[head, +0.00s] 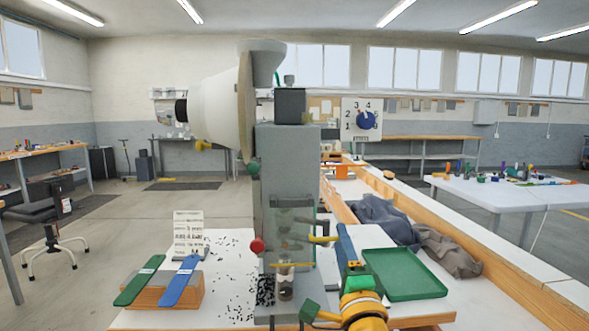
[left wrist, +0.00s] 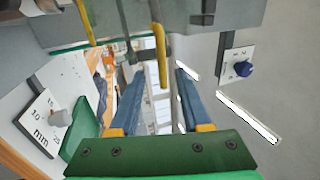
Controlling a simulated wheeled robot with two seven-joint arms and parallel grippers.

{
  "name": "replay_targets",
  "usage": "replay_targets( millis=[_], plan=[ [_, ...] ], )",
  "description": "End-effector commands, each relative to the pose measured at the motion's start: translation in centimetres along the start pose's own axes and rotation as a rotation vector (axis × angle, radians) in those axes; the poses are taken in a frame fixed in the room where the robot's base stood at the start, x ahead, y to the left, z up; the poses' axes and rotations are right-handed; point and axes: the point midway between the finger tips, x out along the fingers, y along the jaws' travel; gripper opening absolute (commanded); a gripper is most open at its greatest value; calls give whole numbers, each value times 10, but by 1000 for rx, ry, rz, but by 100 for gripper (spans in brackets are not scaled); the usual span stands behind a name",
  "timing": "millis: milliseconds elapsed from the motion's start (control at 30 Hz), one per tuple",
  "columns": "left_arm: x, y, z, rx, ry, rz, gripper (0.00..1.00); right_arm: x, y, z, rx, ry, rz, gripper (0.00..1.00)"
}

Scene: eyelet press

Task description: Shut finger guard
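The eyelet press (head: 288,165) stands upright in the middle of the head view. Its finger guard (head: 292,216) is a clear greenish panel on the front. The panel sits above the small metal die (head: 285,285), which shows uncovered below it. A yellow handle (head: 322,239) sticks out to the right at the guard's lower edge. My left gripper (head: 343,229) points its blue fingers up and forward, just right of that handle. In the left wrist view the fingers (left wrist: 158,76) are apart, and a yellow bar (left wrist: 159,42) shows beyond and between their tips. My right gripper is not in view.
A green tray (head: 404,273) lies right of my gripper, with crumpled cloths (head: 385,220) behind it. A red knob (head: 257,245) juts from the press's left side. A wooden block (head: 165,290) with green and blue strips and a white card (head: 189,235) stand left.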

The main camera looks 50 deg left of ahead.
Motion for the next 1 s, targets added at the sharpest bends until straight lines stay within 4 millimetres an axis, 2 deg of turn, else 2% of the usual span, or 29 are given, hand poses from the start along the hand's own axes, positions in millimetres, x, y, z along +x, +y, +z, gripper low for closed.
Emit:
replay_targets(
  millis=[233, 800, 1000],
  plan=[
    [-5, -1, -1, 0, 2, 0, 47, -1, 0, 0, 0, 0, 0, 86],
    [-80, -24, -1, -2, 3, 0, 47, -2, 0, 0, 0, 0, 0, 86],
    [-87, -27, 0, 0, 0, 1, 47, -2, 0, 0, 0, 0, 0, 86]
  ],
)
